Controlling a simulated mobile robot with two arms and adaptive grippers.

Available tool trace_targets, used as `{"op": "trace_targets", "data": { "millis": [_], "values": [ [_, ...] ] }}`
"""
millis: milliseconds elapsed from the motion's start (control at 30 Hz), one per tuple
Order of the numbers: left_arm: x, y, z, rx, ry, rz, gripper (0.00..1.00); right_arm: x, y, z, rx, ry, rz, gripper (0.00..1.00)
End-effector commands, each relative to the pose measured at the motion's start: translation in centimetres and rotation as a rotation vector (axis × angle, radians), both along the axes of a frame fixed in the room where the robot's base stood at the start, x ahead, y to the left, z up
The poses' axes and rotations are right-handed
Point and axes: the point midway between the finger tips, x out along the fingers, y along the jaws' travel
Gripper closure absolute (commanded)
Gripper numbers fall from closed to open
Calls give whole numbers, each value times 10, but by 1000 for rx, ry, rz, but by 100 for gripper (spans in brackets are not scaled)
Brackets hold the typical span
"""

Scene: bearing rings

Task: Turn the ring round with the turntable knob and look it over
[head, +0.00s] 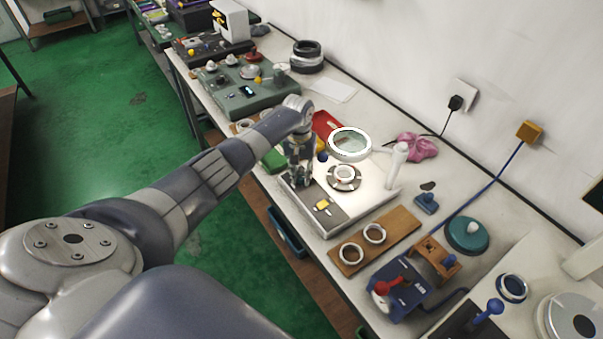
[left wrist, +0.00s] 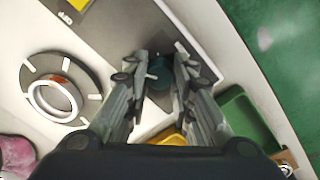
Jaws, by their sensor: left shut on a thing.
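A pale bearing ring (head: 345,172) lies on a round grey turntable (head: 334,185) with light radial marks, on a lit inspection stand (head: 372,198). In the left wrist view the ring (left wrist: 38,98) shows on the turntable (left wrist: 84,77) at the left, with a small orange-brown patch on its inner wall. My left gripper (head: 299,181) is beside the turntable, pointing down. It is shut on a dark teal knob (left wrist: 159,79), seen between its fingers in the left wrist view and mostly hidden in the head view. My right gripper is out of view.
A round magnifier (head: 350,144) stands behind the turntable, with a white post (head: 397,163) to its right. A wooden board (head: 392,238) with two rings lies in front. A blue fixture with a red knob (head: 382,287) is nearer. A green bin (left wrist: 243,115) is near the gripper.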

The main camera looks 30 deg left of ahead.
Motion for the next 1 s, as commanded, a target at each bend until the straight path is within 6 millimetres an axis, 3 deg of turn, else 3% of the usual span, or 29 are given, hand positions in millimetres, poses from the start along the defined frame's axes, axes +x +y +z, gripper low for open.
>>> {"op": "trace_targets", "data": {
  "millis": [500,533,600,633,1000],
  "values": [
    [0,0,0,1,-1,-28,100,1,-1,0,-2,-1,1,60],
    [0,0,0,1,-1,-28,75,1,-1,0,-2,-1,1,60],
    [0,0,0,1,-1,-28,59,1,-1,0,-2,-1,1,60],
    [0,0,0,1,-1,-28,56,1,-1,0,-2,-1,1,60],
    [1,0,3,1,-2,-28,56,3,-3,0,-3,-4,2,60]
  ]
}}
